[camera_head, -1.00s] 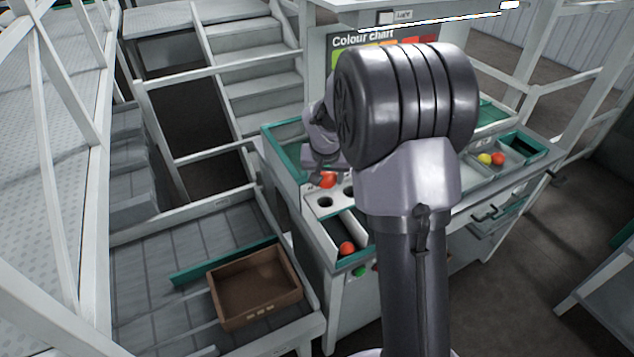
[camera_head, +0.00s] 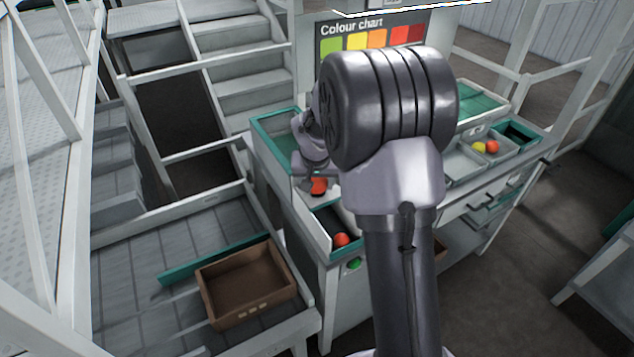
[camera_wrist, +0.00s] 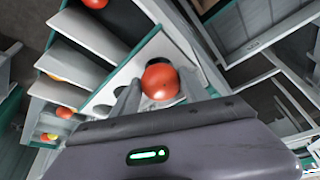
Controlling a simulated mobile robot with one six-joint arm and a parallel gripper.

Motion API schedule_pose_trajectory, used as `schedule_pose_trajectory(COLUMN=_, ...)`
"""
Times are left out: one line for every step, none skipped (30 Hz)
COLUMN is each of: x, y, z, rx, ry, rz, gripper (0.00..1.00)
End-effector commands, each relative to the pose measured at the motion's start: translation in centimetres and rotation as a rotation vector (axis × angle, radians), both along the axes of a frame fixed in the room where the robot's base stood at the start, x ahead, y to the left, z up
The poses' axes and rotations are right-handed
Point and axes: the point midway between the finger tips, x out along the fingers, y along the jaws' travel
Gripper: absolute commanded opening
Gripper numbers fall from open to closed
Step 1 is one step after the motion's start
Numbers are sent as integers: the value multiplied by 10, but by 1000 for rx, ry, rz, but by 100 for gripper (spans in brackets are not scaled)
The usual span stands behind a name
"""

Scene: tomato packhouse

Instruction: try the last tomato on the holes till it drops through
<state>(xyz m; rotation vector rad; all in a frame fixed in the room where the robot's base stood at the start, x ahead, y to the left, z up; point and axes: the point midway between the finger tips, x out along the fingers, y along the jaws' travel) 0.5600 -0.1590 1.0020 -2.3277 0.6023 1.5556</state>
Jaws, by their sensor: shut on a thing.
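My gripper (camera_head: 317,183) is shut on a red tomato (camera_head: 318,187), low over the white plate with holes (camera_head: 297,196). In the wrist view the tomato (camera_wrist: 160,82) sits between the two fingers, above the plate (camera_wrist: 155,48). The tomato and fingers cover much of the plate, and dark hole edges show beside them. I cannot tell whether the tomato touches a hole's rim. Another red tomato (camera_head: 342,240) lies in the chute compartment in front of the plate.
A brown crate (camera_head: 204,296) stands on the lower platform at the left. Pale bins at the right of the bench hold a yellow tomato (camera_head: 478,148) and a red one (camera_head: 492,147). A colour chart (camera_head: 352,28) stands behind. Teal walls (camera_head: 272,148) edge the bench.

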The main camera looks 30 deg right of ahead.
Motion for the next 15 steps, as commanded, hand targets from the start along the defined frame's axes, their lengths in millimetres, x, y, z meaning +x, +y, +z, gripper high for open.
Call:
schedule_pose_trajectory(x=0, y=0, z=-1, rx=0, ry=-1, rz=0, gripper=33)
schedule_pose_trajectory(x=0, y=0, z=0, rx=0, ry=-1, rz=0, gripper=33)
schedule_pose_trajectory(x=0, y=0, z=0, rx=0, ry=0, rz=0, gripper=33)
schedule_pose_trajectory(x=0, y=0, z=0, rx=0, ry=-1, rz=0, gripper=33)
schedule_pose_trajectory(x=0, y=0, z=0, rx=0, ry=-1, rz=0, gripper=33)
schedule_pose_trajectory(x=0, y=0, z=0, rx=0, ry=-1, rz=0, gripper=59)
schedule_pose_trajectory(x=0, y=0, z=0, rx=0, ry=-1, rz=0, gripper=65)
schedule_pose_trajectory(x=0, y=0, z=0, rx=0, ry=-1, rz=0, gripper=70)
schedule_pose_trajectory(x=0, y=0, z=0, rx=0, ry=0, rz=0, gripper=78)
schedule_pose_trajectory(x=0, y=0, z=0, rx=0, ry=0, rz=0, gripper=78)
schedule_pose_trajectory(x=0, y=0, z=0, rx=0, ry=0, rz=0, gripper=78)
schedule_pose_trajectory(x=0, y=0, z=0, rx=0, ry=0, rz=0, gripper=78)
schedule_pose_trajectory(x=0, y=0, z=0, rx=0, ry=0, rz=0, gripper=78)
schedule_pose_trajectory(x=0, y=0, z=0, rx=0, ry=0, rz=0, gripper=78)
schedule_pose_trajectory(x=0, y=0, z=0, rx=0, ry=0, rz=0, gripper=78)
